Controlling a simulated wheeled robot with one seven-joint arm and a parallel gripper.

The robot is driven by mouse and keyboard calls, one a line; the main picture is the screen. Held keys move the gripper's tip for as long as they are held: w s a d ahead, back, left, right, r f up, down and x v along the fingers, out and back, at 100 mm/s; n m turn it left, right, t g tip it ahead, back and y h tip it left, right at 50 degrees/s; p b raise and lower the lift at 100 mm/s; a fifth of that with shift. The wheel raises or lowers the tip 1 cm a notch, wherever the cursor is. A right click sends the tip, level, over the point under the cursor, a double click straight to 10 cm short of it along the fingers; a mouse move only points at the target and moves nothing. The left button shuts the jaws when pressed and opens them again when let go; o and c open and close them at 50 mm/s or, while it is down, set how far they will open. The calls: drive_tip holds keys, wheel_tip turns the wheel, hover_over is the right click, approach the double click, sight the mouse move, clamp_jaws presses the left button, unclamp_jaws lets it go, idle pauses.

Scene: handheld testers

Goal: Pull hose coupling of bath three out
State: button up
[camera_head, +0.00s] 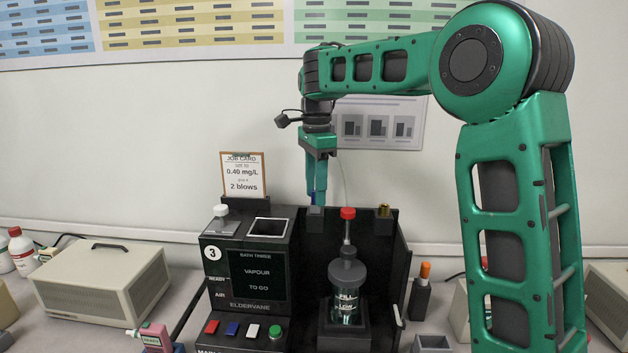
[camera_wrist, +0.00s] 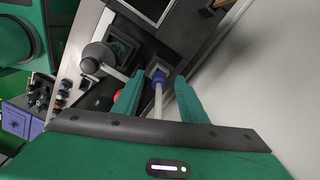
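The bath three unit (camera_head: 245,275) stands in the middle of the head view, with a lit screen and a "3" badge. In the wrist view the blue hose coupling (camera_wrist: 159,75) sits at a square grey socket (camera_wrist: 157,68), with a pale hose (camera_wrist: 158,100) running from it toward the camera. My gripper (camera_wrist: 160,98) is open, its two green fingers on either side of the hose and coupling with gaps showing. In the head view my gripper (camera_head: 316,200) points down just over a grey block behind the unit; the coupling is hard to make out there.
A job card (camera_head: 242,175) stands behind the unit. A beige case (camera_head: 105,285) is left, an orange-capped tester (camera_head: 421,290) right. The wall is close behind.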

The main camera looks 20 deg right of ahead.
drive_tip(key=shift+f, duration=0.2)
clamp_jaws()
drive_tip(key=shift+r, duration=0.15)
drive_tip(key=shift+r, duration=2.65)
